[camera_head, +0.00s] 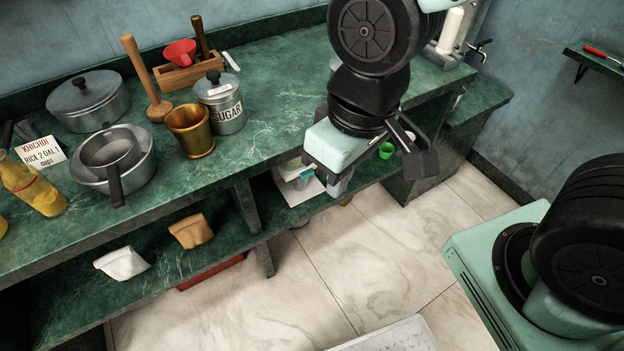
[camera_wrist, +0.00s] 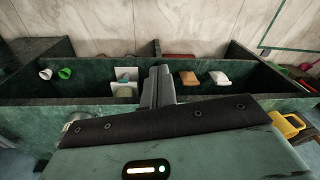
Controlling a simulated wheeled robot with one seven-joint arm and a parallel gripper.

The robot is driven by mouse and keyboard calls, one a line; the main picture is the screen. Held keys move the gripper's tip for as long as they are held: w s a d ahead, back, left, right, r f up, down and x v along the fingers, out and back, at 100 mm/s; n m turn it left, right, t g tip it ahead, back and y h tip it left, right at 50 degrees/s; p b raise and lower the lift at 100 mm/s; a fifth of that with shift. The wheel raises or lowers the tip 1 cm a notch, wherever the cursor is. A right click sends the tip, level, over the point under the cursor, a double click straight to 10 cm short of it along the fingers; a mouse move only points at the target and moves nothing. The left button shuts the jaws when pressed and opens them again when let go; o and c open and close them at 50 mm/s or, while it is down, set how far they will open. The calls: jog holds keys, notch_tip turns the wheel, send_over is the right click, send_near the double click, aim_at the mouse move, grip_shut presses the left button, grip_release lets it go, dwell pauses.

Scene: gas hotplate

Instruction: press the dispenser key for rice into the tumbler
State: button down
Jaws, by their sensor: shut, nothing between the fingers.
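My gripper (camera_head: 339,187) hangs in front of the counter's edge, pointing down. In the wrist view its two fingers (camera_wrist: 158,86) are together with nothing between them. No dispenser key for rice can be made out for certain. A green cup (camera_head: 386,150) and a white cup (camera_wrist: 45,74) are on the lower shelf. Neither is clearly the tumbler. My arm hides part of the counter.
The green marble counter (camera_head: 290,95) holds a sugar canister (camera_head: 222,105), a brass pot (camera_head: 190,130), pans and a bottle (camera_head: 32,187). Orange (camera_head: 191,231) and white (camera_head: 122,263) bags are on the lower shelf. A tap (camera_head: 480,48) is at the back right.

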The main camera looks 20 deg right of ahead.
jog(key=w+d+f+m+t+y+b, duration=0.1)
jog(key=w+d+f+m+t+b, duration=0.2)
jog(key=w+f+m, duration=0.8)
jog(key=w+d+f+m+t+y+b, duration=0.1)
jog(key=w+f+m+t+b, duration=0.25)
jog(key=w+f, duration=0.8)
jog(key=d+f+m+t+b, duration=0.1)
jog(key=d+f+m, duration=0.2)
jog(key=f, duration=0.3)
jog(key=s+d+f+m+t+h+b, duration=0.1)
jog(key=d+f+m+b, duration=0.1)
jog(key=f, duration=0.4)
jog(key=shift+s+d+f+m, duration=0.3)
jog(key=shift+d+m, duration=0.25)
jog(key=shift+m, duration=0.4)
jog(key=shift+w, duration=0.1)
send_near(307, 174)
jog(key=w+f, duration=0.4)
jog(key=f, duration=0.2)
jog(key=shift+a+b, duration=0.3)
jog(key=shift+b, duration=0.1)
